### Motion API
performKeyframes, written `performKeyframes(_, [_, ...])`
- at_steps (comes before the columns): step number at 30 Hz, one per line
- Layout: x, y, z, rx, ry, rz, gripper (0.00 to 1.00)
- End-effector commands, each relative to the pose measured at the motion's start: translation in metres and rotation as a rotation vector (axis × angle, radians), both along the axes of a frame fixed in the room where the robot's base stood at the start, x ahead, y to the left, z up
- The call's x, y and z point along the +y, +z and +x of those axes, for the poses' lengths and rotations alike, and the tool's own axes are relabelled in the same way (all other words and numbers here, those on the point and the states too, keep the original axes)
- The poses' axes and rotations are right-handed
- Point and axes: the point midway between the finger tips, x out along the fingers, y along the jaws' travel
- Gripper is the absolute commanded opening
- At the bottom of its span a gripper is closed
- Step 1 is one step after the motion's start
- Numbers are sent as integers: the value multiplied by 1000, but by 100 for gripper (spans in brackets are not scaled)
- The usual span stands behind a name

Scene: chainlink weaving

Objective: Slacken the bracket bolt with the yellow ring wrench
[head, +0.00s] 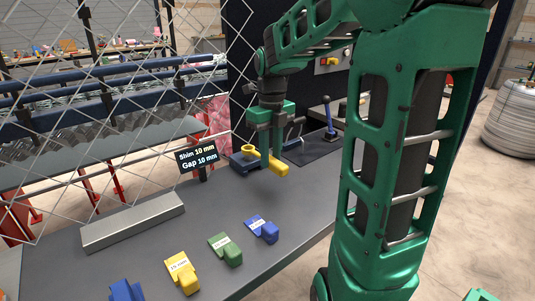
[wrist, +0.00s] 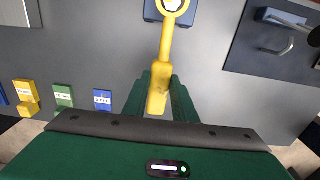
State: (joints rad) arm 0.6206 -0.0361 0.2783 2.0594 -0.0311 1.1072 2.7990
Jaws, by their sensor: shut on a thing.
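My gripper (head: 272,148) is shut on the handle of the yellow ring wrench (head: 279,168), above the grey bench. In the wrist view the green fingers of my gripper (wrist: 161,98) stand either side of the wrench handle (wrist: 166,45). The wrench's ring points away from my gripper, over the dark blue bracket (head: 240,163). In the wrist view the bracket (wrist: 149,13) shows beneath the ring at the top edge. A pale bolt head (wrist: 173,4) shows inside the ring outline. I cannot tell whether the ring is seated around it or above it.
A sign (head: 197,156) reads "Shim 10 mm, Gap 10 mm". Yellow (head: 182,273), green (head: 225,249) and blue (head: 262,230) shim blocks lie along the bench front. A grey bar (head: 133,221) lies at left.

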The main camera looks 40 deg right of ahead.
Motion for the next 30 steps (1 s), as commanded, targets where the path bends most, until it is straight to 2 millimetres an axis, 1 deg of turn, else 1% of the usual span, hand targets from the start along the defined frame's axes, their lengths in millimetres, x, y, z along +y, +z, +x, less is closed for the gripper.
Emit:
performKeyframes(21, [0, -18, 0, -1, -1, -1, 0])
performKeyframes(30, [0, -19, 0, -1, -1, -1, 0])
